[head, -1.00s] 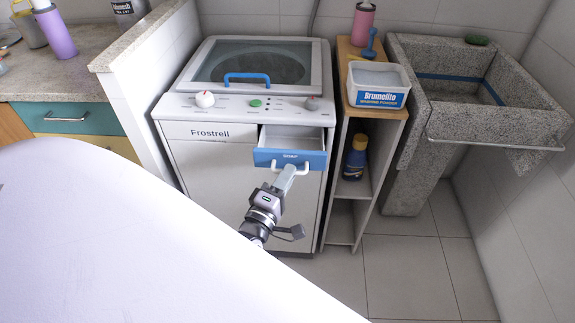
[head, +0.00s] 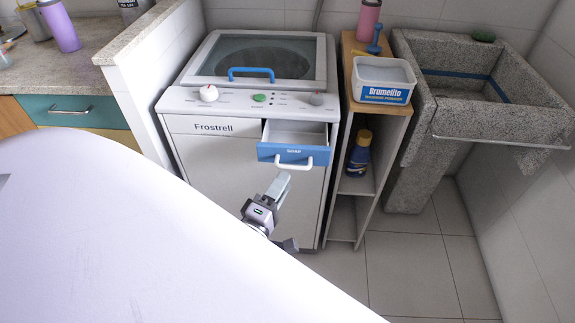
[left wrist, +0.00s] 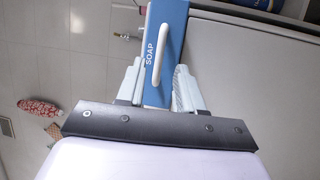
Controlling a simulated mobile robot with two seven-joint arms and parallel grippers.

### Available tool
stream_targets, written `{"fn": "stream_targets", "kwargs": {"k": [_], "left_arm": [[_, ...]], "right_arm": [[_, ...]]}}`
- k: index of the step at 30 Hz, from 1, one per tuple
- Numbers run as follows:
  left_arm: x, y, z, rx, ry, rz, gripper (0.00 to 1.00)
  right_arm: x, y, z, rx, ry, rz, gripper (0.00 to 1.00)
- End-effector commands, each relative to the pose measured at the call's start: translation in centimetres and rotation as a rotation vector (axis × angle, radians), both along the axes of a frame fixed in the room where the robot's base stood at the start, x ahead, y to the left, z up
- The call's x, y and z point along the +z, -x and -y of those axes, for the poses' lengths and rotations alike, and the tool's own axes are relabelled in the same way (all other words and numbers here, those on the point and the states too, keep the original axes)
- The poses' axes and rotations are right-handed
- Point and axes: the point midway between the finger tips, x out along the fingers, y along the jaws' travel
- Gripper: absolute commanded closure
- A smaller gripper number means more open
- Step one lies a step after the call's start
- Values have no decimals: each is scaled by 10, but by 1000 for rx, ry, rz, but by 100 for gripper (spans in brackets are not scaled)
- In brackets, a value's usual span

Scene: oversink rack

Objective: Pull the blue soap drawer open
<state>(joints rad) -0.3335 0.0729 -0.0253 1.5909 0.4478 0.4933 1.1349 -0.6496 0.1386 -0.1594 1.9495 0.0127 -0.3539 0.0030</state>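The blue soap drawer (head: 276,151) stands pulled out of the front of the white Frostrell washer (head: 200,150), and its pale inside shows from above. Its white handle (head: 308,163) is on the blue front. My left gripper (head: 281,181) is just below and in front of the handle, apart from it. In the left wrist view the two fingers of this gripper (left wrist: 158,88) are spread, with the blue drawer front (left wrist: 170,25) and the white handle (left wrist: 162,42) seen beyond and between them. Nothing is held. My right gripper is not in view.
A narrow shelf (head: 352,183) right of the washer holds a Brumolito box (head: 384,94) on top and a dark blue bottle (head: 360,155) inside. A stone sink (head: 430,115) stands farther right. Floor tiles (head: 405,270) in front of the shelf are clear.

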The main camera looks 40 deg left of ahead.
Motion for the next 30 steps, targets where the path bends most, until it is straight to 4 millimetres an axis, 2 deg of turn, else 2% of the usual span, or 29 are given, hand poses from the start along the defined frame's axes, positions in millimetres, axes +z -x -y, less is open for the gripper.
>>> {"fn": "stream_targets", "kwargs": {"k": [3, 9, 26, 30], "left_arm": [[-3, 15, 2, 0, -1, -1, 64], [-4, 25, 4, 0, 0, 0, 64], [-4, 25, 4, -2, -6, -3, 64], [-6, 28, 16, -39, -114, -70, 64]], "right_arm": [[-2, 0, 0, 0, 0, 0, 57], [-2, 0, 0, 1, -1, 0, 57], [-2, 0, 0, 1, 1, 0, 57], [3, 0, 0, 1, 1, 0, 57]]}}
